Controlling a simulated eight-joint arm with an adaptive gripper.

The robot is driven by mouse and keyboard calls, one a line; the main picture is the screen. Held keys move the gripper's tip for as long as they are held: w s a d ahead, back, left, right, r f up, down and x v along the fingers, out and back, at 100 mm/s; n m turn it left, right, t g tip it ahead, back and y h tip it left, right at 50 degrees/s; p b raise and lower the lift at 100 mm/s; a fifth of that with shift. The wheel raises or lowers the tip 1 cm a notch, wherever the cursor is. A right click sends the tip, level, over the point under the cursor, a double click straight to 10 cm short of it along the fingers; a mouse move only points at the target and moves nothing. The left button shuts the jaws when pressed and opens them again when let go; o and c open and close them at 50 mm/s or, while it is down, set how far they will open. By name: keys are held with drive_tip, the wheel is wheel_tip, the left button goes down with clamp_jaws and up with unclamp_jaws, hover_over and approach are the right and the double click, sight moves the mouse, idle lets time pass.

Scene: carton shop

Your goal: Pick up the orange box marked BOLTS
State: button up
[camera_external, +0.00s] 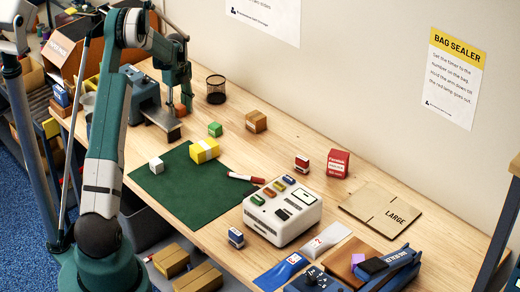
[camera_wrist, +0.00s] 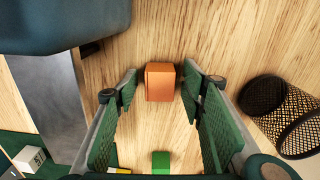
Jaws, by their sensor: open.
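An orange box (camera_wrist: 160,82) stands on the wooden table in the wrist view, between the fingertips of my gripper (camera_wrist: 160,88) as seen from above. My gripper is open, with a gap on each side of the box and nothing held. No BOLTS marking can be read on the faces that show. In the external view the orange box (camera_external: 180,109) is small and partly hidden, beside the grey-blue machine. My gripper (camera_external: 184,96) is just above it there, and its fingers are hard to make out.
A black mesh cup (camera_wrist: 284,112) stands close on the right in the wrist view. A grey-blue machine (camera_wrist: 60,25) is close at upper left. A green cube (camera_wrist: 161,162) is near the bottom. A green mat (camera_external: 190,200) and a white device (camera_external: 282,213) lie further off.

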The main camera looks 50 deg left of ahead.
sight(179, 106)
idle(0.4)
drive_tip(key=c, duration=1)
drive_tip(key=shift+r, duration=0.15)
drive_tip(key=shift+r, duration=4.9)
